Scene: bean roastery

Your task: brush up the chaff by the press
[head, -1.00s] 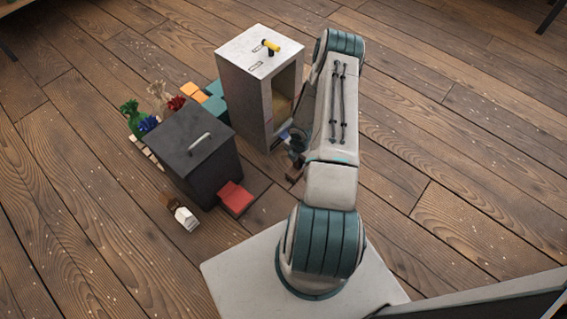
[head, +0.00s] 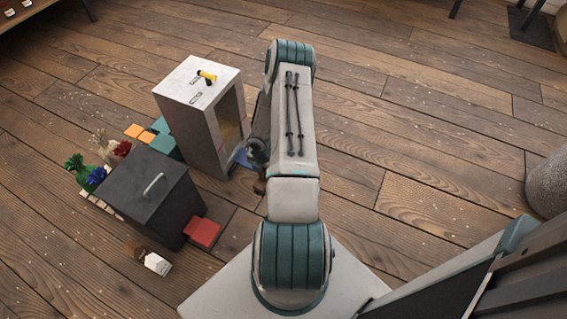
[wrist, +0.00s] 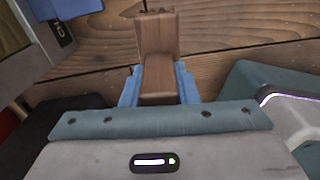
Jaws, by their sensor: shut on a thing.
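My gripper (wrist: 160,88) shows in the wrist view with its two blue fingers shut on a brown wooden brush-like thing (wrist: 157,40). Its bristles cannot be made out. In the head view my arm hides most of the gripper, beside the open side of a tall pale metal cabinet (head: 187,118). Pale flecks, perhaps chaff, lie scattered thinly over the plank floor (head: 430,215). I cannot tell which thing is the press, and no clear heap of chaff shows.
A dark bin (head: 150,190) with a pale handle stands left of my base. A red block (head: 202,232) and a small white-and-brown carton (head: 156,263) lie by it. Coloured bundles (head: 97,175) stand behind it. A grey round object (head: 550,182) is at the right. Floor beyond my arm is clear.

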